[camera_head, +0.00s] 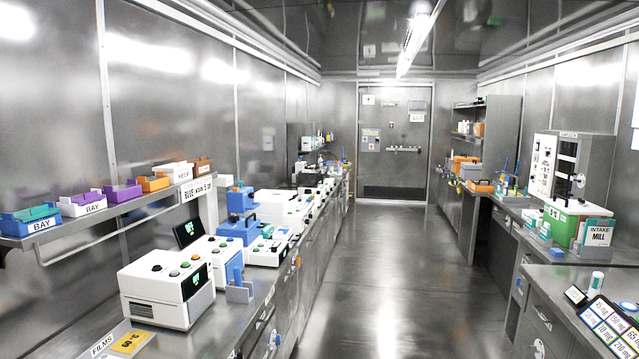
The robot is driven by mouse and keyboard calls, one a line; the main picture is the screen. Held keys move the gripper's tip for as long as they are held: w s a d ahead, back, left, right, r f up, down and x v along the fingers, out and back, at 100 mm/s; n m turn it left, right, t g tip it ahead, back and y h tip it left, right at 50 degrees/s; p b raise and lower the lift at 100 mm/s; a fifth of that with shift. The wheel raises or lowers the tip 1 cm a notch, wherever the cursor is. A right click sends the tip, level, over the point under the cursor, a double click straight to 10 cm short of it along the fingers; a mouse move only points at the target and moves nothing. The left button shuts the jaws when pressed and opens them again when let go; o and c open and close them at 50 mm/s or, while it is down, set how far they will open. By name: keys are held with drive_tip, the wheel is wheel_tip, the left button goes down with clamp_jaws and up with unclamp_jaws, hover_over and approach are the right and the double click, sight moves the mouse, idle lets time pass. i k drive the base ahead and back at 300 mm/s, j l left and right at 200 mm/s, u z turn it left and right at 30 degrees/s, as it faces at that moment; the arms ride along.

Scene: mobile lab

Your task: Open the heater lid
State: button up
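No device in view has a readable heater label, so I cannot tell for certain which is the heater. A white box-shaped device (160,292) with knobs on top and a vented front stands on the left bench, nearest to me. My gripper is not in view.
More white and blue instruments (240,228) line the left bench (235,318) behind it. A shelf (95,225) with coloured bins hangs above. The aisle floor (400,270) is clear up to a closed door (396,145). A right bench (560,285) holds a green-and-white mill (565,222).

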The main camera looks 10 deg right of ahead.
sight(301, 176)
drive_tip(key=i+z, duration=0.1)
drive_tip(key=z, duration=0.45)
drive_tip(key=i, duration=5.85)
drive_tip(key=i+u, duration=0.2)
drive_tip(key=i, duration=0.2)
drive_tip(key=i+l+u, duration=0.15)
drive_tip(key=i, duration=0.25)
drive_tip(key=i+l+u, duration=0.2)
drive_tip(key=i, duration=0.2)
